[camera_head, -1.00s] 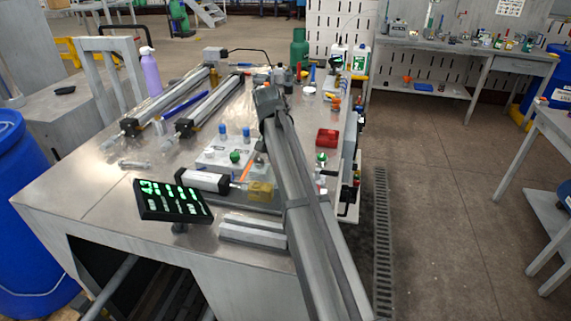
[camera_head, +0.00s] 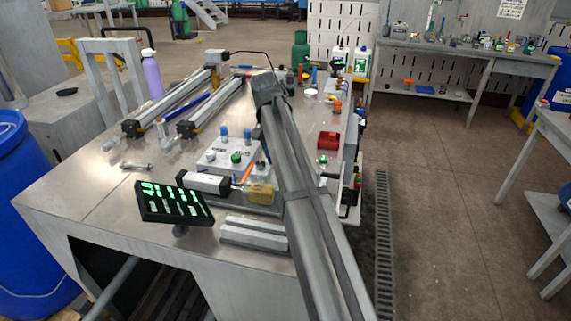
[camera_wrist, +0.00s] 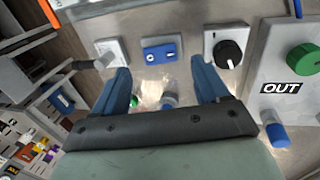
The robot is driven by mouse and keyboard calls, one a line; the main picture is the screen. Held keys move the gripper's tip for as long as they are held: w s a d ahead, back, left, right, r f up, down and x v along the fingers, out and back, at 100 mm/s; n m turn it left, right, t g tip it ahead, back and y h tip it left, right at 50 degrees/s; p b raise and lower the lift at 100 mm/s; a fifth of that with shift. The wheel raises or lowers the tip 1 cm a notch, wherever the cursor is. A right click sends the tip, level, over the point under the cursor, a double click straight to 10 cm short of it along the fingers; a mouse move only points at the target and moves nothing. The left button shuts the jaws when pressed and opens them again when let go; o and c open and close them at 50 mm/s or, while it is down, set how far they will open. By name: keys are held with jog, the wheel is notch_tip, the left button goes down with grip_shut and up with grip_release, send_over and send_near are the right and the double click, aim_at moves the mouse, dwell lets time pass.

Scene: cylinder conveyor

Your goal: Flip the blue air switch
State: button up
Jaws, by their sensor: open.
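A small blue switch box (camera_wrist: 162,53) with white markings lies flat on the metal surface in the wrist view. My gripper (camera_wrist: 161,80) is open and empty in that view, its two blue-grey fingers wide apart. The switch box appears between the fingertips and a little beyond them, with no visible contact. In the head view my arm hides the gripper and the blue switch box cannot be made out.
In the wrist view a black knob on a white plate (camera_wrist: 228,50) sits right of the switch, beside a green knob (camera_wrist: 303,59) marked OUT. A blue-capped fitting (camera_wrist: 277,132) is lower right. The head view shows a display (camera_head: 173,203) and red tray (camera_head: 328,141).

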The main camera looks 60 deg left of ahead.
jog(key=v, duration=0.8)
jog(key=shift+f, duration=0.1)
